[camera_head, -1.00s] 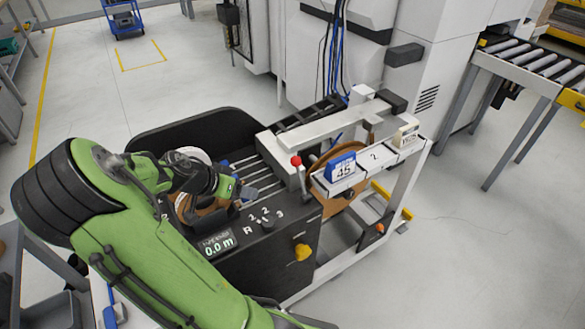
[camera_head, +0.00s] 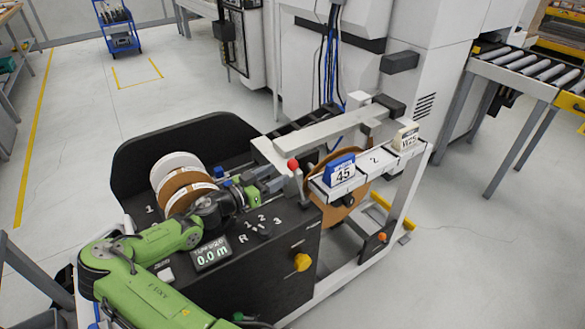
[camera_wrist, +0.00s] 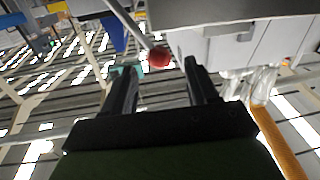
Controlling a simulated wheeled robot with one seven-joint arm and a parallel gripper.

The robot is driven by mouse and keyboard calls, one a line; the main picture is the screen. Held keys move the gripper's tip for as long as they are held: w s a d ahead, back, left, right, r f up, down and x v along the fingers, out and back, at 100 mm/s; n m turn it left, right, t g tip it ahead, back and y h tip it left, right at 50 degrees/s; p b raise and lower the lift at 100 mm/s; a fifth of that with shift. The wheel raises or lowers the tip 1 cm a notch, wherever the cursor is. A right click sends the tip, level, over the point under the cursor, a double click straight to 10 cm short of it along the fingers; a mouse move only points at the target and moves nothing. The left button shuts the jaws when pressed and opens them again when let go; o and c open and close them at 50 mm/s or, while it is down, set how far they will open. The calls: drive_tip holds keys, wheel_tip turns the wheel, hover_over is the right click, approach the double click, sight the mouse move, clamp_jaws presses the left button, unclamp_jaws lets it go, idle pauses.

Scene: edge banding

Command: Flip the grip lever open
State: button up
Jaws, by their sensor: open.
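The grip lever, a thin grey rod with a red ball knob (camera_head: 293,165), stands near the front right of the black machine, left of the blue "45" block. In the wrist view, the red knob (camera_wrist: 159,57) shows beyond and between my fingertips, with its rod running up and left. My gripper (camera_head: 273,181) is just left of the lever in the head view, pointing at it. Its two dark fingers (camera_wrist: 160,80) are apart with nothing held between them. I cannot tell whether either finger touches the lever.
White and brown rolls (camera_head: 183,182) sit on the machine behind my wrist. A white bar (camera_head: 325,130) runs above and behind the lever. The blue "45" block (camera_head: 340,169) and a pale block (camera_head: 405,137) stand on the white rail at right.

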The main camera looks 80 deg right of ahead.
sight(293, 163)
drive_tip(key=x, duration=0.7)
drive_tip(key=shift+s+r, duration=0.15)
drive_tip(key=shift+r, duration=0.1)
clamp_jaws()
